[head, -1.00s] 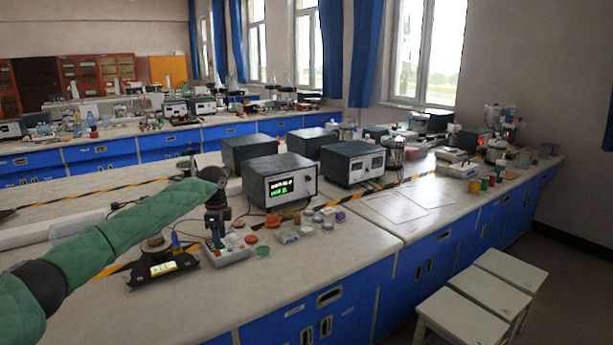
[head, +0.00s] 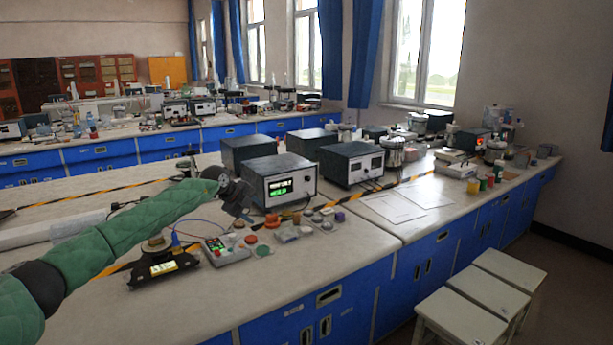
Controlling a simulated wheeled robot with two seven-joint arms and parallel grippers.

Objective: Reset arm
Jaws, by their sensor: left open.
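My left arm comes in from the left in a green sleeve. My left gripper (head: 240,208) is at its end, over the near bench, in front of the black instrument box with a lit display (head: 279,181). It is open, and I see nothing held in it. It is above and behind the small grey keypad device with coloured buttons (head: 226,249), apart from it. A black meter with a yellow display (head: 163,267) lies left of the keypad device. My right gripper is not in the view.
Several small round pots (head: 273,220) stand right of the gripper. A second instrument box (head: 351,163) stands further right. White papers (head: 392,208) lie on the bench. Stools (head: 472,302) stand at the front right. The bench front at the middle is bare.

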